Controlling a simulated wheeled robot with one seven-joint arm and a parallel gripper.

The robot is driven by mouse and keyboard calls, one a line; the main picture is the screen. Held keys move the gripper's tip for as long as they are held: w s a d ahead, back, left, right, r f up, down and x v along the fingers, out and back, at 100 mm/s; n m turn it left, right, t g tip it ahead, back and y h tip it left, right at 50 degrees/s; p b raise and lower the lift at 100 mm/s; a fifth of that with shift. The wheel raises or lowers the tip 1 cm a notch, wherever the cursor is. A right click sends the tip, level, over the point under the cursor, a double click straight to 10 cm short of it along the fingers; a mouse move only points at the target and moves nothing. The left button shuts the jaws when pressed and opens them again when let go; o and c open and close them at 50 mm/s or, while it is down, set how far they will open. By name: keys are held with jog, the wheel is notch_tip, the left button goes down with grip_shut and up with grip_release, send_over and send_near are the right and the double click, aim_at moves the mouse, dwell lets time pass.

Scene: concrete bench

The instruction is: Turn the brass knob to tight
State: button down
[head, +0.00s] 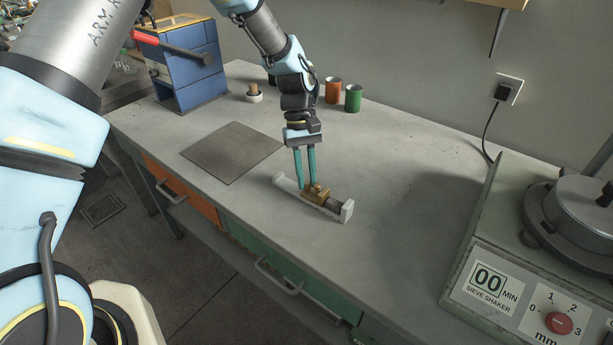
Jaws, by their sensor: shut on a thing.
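The brass knob (321,197) is a small block-like brass piece at the middle of a pale grey holder (347,211) on the bench. A short brownish cylinder lies beside it, toward the holder's right end. My gripper (307,186) points down with two teal fingers, their tips at the brass knob. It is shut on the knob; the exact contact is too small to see. Any mark for tight cannot be made out.
A dark square mat (232,152) lies bare to the left. Orange (333,91) and green (353,98) cups stand at the back, near a small white pot (254,95). A blue box (190,65) stands back left, a sieve shaker (500,270) at right. Bench between is clear.

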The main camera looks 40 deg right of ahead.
dwell(0.3)
jog(key=c, duration=0.8)
grip_release()
jog(key=shift+o, duration=0.2)
jog(key=shift+r, duration=0.1)
jog(key=b+v, duration=0.3)
jog(key=v, duration=0.7)
jog(key=shift+r, duration=0.3)
jog(key=shift+w, duration=0.1)
